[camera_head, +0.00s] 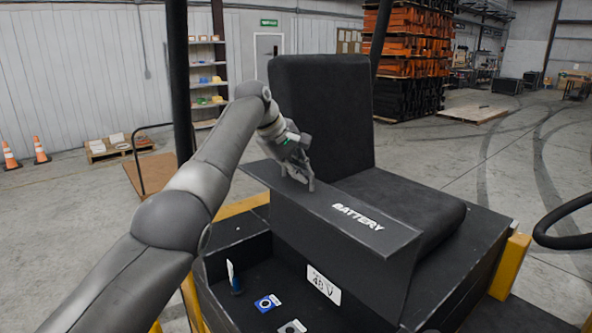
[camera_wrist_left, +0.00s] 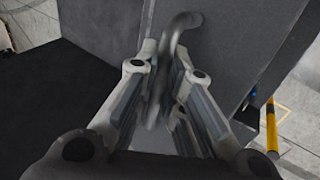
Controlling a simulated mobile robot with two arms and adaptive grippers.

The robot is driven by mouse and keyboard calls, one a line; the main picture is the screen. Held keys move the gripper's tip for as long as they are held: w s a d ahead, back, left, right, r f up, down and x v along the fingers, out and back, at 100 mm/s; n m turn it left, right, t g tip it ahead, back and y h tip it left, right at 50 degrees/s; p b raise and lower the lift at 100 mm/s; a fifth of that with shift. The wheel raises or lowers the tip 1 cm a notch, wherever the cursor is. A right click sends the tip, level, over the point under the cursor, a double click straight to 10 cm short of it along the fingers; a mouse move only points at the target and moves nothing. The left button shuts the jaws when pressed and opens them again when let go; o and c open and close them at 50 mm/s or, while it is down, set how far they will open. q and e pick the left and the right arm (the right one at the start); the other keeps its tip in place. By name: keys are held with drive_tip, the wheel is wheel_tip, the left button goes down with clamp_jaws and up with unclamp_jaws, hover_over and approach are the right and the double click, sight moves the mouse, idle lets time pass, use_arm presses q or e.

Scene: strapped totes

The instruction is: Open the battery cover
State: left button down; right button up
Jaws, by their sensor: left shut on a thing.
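The battery cover (camera_head: 345,215) is a dark panel with white "BATTERY" lettering beside the black seat. It stands raised, and an open dark compartment (camera_head: 225,270) shows in front of it. My left gripper (camera_head: 302,183) is at the cover's far left part. In the left wrist view, the fingers of my left gripper (camera_wrist_left: 168,110) are closed around a grey curved handle (camera_wrist_left: 182,25) on a dark panel. The fingers hide part of the handle. My right gripper is not in view.
A white "48 V" label (camera_head: 323,285) and a blue-marked part (camera_head: 267,303) show at the compartment. The black seat (camera_head: 400,205) stands behind the cover. A yellow post (camera_head: 510,266) is at the right, and a black steering wheel (camera_head: 565,241) is at the right edge.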

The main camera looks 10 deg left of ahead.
use_arm(q)
drive_tip(key=shift+w+d+f, duration=0.25)
drive_tip(key=shift+w+d, duration=0.05)
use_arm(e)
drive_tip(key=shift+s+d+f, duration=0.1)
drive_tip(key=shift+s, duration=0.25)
use_arm(q)
drive_tip(key=shift+s, duration=0.1)
drive_tip(key=c, duration=1.6)
unclamp_jaws()
drive_tip(key=shift+o, duration=0.4)
drive_tip(key=shift+w+d, duration=0.1)
drive_tip(key=shift+w, duration=0.1)
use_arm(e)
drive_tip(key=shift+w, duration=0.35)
use_arm(q)
drive_tip(key=shift+r, duration=0.1)
drive_tip(key=shift+s+a+r, duration=0.2)
drive_tip(key=shift+a+r, duration=0.1)
drive_tip(key=shift+r, duration=0.2)
drive_tip(key=v, duration=1.1)
drive_tip(key=shift+d, duration=0.2)
drive_tip(key=shift+w+r, duration=0.1)
drive_tip(key=shift+w, duration=0.05)
